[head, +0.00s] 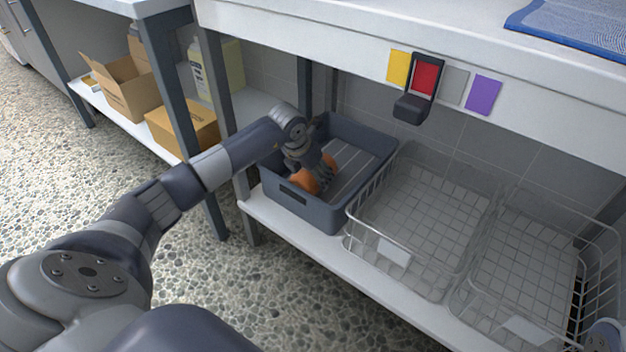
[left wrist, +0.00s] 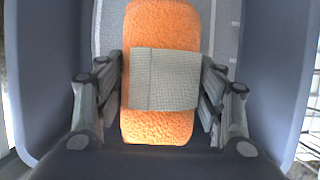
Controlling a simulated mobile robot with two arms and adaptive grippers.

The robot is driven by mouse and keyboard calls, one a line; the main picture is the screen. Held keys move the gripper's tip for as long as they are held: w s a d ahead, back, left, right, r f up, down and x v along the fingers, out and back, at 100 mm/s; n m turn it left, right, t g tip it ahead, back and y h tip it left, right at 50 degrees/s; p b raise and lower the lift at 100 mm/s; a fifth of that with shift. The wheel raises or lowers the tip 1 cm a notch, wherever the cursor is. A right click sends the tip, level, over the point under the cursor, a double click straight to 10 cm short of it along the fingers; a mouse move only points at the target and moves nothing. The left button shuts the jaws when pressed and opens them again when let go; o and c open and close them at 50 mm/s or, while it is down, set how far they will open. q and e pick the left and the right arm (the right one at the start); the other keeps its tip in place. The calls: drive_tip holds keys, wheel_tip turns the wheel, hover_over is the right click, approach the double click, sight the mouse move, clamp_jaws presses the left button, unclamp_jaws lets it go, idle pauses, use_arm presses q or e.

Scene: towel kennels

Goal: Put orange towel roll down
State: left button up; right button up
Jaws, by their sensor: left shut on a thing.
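The orange towel roll (left wrist: 160,125) has a beige band (left wrist: 165,78) around its middle. In the left wrist view it lies between the two fingers of my left gripper (left wrist: 163,90), which is shut on it. In the head view the orange roll (head: 307,184) shows partly beneath my left gripper (head: 320,175), inside the dark grey-blue bin (head: 308,205). The bin's walls also show on both sides in the left wrist view (left wrist: 265,80). I cannot tell whether the roll touches the bin floor.
Two wire baskets (head: 425,215) (head: 530,262) stand right of the bin on the low shelf. Above hangs the counter edge with yellow, red, grey and purple tags (head: 483,95) and a black holder (head: 409,108). Cardboard boxes (head: 183,128) stand on the left shelf.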

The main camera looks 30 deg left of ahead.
use_arm(q)
drive_tip(key=shift+f, duration=0.35)
drive_tip(key=shift+r, duration=0.1)
drive_tip(key=shift+f, duration=0.3)
drive_tip(key=o, duration=1.1)
drive_tip(key=shift+o, duration=0.2)
drive_tip(key=shift+r, duration=0.15)
